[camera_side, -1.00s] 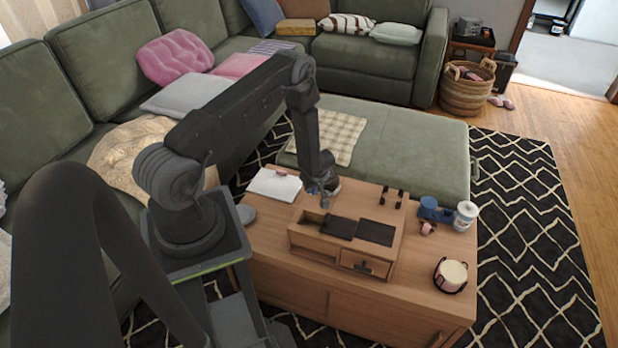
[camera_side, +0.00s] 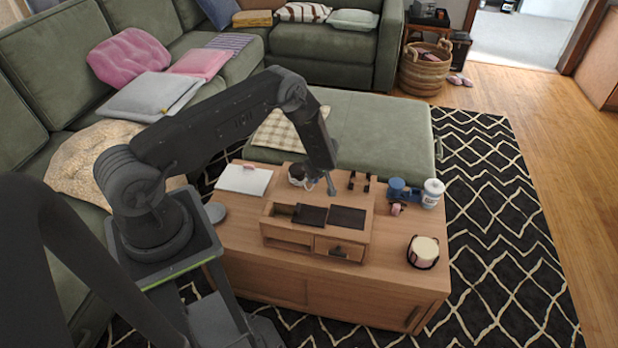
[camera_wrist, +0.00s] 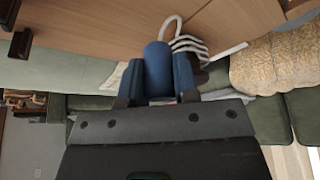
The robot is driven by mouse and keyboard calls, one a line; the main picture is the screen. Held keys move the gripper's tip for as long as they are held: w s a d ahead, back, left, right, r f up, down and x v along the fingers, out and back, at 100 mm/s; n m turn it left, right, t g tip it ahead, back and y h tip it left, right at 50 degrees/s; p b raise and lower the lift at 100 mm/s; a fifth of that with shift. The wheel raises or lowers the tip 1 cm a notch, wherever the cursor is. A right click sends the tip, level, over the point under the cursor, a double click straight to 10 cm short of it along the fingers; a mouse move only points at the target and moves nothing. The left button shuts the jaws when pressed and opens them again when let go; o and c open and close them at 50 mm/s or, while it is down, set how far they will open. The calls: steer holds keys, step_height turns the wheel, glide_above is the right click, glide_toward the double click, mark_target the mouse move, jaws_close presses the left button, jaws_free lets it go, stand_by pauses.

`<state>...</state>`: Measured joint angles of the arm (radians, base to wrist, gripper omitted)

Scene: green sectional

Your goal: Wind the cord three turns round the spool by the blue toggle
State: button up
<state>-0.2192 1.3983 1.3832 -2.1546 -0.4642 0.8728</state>
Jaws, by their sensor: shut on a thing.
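My gripper (camera_wrist: 158,60) is shut on the blue toggle (camera_wrist: 157,72), which sits between its two blue fingers in the wrist view. White cord (camera_wrist: 173,25) loops up from the toggle. Several white strands (camera_wrist: 190,45) lie across the spool, mostly hidden behind the right finger, and a straight white length (camera_wrist: 226,51) extends right. How many turns they make I cannot tell. In the side view the spool (camera_side: 297,176) stands at the table's back edge, behind the wooden organizer. My gripper (camera_side: 330,185) is just to its right, above the table; the toggle is too small to make out there.
The wooden organizer (camera_side: 290,238) with dark covers is in front. Two dark posts (camera_side: 359,182) stand to the right, near the gripper. A blue tape dispenser (camera_side: 402,189), a white canister (camera_side: 432,193) and a candle holder (camera_side: 423,252) are farther right. A white notebook (camera_side: 244,179) lies left.

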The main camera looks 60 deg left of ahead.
stand_by(0.4)
steer(key=shift+w+d, duration=0.35)
steer(key=shift+d, duration=0.4)
steer(key=shift+w+d, duration=0.25)
steer(key=shift+d, duration=0.5)
steer(key=shift+d, duration=0.15)
steer(key=shift+w+d, duration=0.3)
steer(key=shift+d, duration=0.35)
steer(key=shift+f, duration=0.1)
